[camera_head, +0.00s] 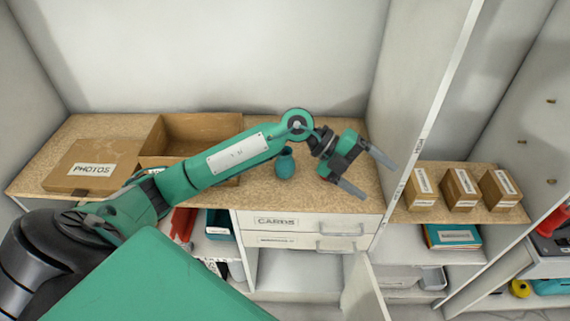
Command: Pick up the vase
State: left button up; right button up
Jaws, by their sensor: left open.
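The vase (285,167) is small, round and teal-green. It stands on the wooden countertop, below my left arm's elbow, and its upper part is close to or partly behind the arm in the picture. My left gripper (372,176) is to the right of the vase, with its two grey fingers spread apart and nothing between them. The fingers point to the lower right, away from the vase. My right gripper does not show.
A PHOTOS box (88,168) and an open cardboard box (190,128) are on the countertop (340,193) at left. Below are a CARDS drawer (292,221) and an open cabinet door (362,290). A white upright panel (420,110) separates the right shelf with small boxes (461,190).

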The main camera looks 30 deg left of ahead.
pick_arm(q)
jog(key=w+a+f+n+y, duration=0.1)
jog(key=w+a+y, duration=0.1)
jog(key=a+y, duration=0.35)
jog(key=w+a+f+n+y, duration=0.1)
jog(key=w+a+f+y, duration=0.15)
jog(key=a, duration=0.65)
notch_tip(320, 180, up, 3)
jog(key=n+g+y, duration=0.1)
jog(key=n+y, duration=0.1)
jog(key=y, duration=0.2)
send_over(285, 153)
jog(key=shift+a+f+g+y, duration=0.15)
jog(key=shift+f+g+y, duration=0.15)
jog(key=shift+f, duration=0.05)
notch_tip(285, 153, down, 8)
jog(key=shift+w+r+p, duration=0.1)
jog(key=shift+r+p, duration=0.1)
jog(key=shift+p, duration=0.95)
jog(key=shift+f+p, duration=0.6)
jog(key=f, duration=0.1)
jog(key=f+p, duration=0.1)
jog(key=f, duration=0.1)
jog(key=shift+w+a+f+p, duration=0.15)
jog(key=shift+w+f+p, duration=0.05)
jog(key=shift+p, duration=0.1)
jog(key=shift+f, duration=0.4)
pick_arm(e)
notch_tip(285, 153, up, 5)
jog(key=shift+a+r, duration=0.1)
